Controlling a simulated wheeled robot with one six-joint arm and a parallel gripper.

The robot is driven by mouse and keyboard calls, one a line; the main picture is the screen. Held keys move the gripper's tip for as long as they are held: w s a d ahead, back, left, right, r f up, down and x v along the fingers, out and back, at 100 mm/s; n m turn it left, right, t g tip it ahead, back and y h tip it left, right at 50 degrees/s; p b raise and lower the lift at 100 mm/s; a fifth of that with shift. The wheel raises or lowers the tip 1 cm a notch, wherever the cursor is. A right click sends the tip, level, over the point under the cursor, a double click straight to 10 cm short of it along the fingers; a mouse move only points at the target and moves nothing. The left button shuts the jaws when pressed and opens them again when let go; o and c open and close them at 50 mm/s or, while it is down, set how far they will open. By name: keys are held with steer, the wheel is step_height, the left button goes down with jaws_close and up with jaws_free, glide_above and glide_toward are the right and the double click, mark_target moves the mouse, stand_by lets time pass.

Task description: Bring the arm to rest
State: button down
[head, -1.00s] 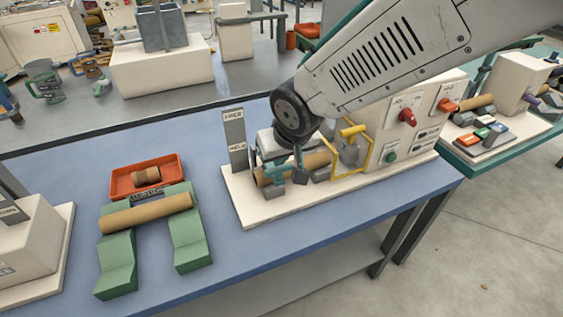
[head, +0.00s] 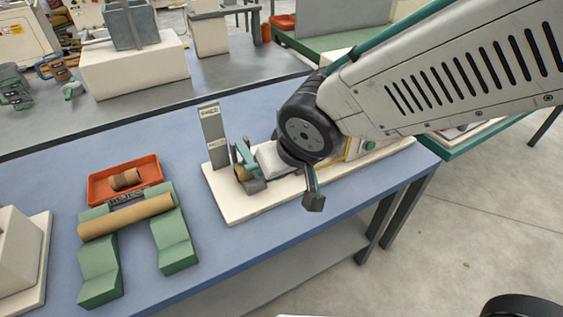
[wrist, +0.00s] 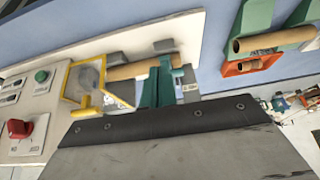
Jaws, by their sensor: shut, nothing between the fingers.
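A yellow guard (wrist: 70,85) and red knob (wrist: 22,128) show in the wrist view. A brown tube (head: 127,218) lies across green cradles (head: 176,245), before an orange tray (head: 150,170). Blue tabletop is clear between.

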steer(key=s+d+r+m+g+h, duration=0.1)
steer(key=s+d+r+m, duration=0.1)
steer(key=d, duration=0.7)
steer(key=s+d+r+m+g+h, duration=0.1)
steer(key=s+d+r, duration=0.3)
steer(key=d, duration=0.6)
steer(key=s+d+r+m+g+h, duration=0.1)
steer(key=s+d+r+m, duration=0.1)
steer(key=s+d, duration=0.4)
steer(key=d+m, duration=0.1)
steer(key=d, duration=0.3)
steer(key=shift+r, duration=0.4)
